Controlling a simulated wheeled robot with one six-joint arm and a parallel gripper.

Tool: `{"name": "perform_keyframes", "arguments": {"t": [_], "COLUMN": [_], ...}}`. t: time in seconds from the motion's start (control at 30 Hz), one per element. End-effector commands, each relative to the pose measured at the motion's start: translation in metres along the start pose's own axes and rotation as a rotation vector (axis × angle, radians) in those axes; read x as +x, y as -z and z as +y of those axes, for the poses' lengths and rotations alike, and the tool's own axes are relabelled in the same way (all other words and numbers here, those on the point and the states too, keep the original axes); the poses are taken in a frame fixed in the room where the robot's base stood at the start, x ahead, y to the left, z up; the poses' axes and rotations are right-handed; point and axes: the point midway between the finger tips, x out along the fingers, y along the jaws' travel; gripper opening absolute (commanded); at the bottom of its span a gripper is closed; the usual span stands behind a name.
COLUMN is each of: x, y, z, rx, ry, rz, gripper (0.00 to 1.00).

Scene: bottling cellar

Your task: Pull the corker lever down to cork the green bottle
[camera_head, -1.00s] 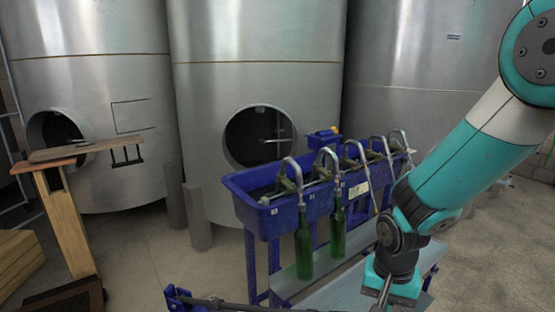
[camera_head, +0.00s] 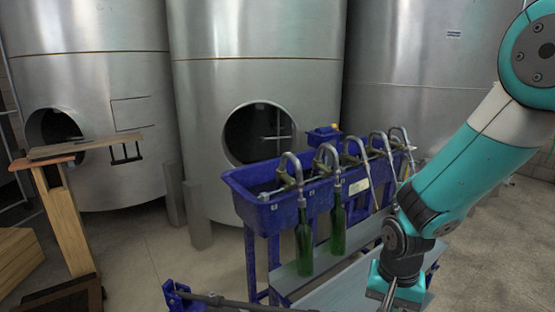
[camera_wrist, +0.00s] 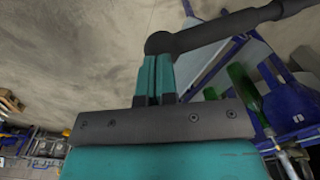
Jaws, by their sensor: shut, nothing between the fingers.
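A dark corker lever (camera_head: 240,303) runs along the bottom edge of the head view from a blue bracket. What seems to be this lever fills the top of the wrist view as a dark bar (camera_wrist: 230,28) with a rounded end. My gripper (camera_head: 388,298) is at the bottom right of the head view, its tips partly cut off. In the wrist view its teal fingers (camera_wrist: 155,62) are shut and empty, right below the bar's rounded end; I cannot tell whether they touch it. Two green bottles, one left (camera_head: 304,245) and one right (camera_head: 338,228), stand upright under the filler spouts.
A blue filler trough (camera_head: 262,214) with several curved spouts stands mid-view, above a grey shelf (camera_head: 345,292). Steel tanks (camera_head: 255,75) line the back. A wooden stand (camera_head: 68,225) is at left. Floor between stand and filler is clear.

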Motion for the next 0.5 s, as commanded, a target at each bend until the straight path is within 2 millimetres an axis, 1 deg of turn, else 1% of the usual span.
{"name": "perform_keyframes", "arguments": {"t": [0.17,0.5], "x": [0.006,0.026], "y": [0.000,-0.001], "z": [0.001,0.003], "rx": [0.000,-0.001], "ry": [0.000,0.000], "rz": [-0.001,-0.003], "gripper": [0.00,0.00]}}
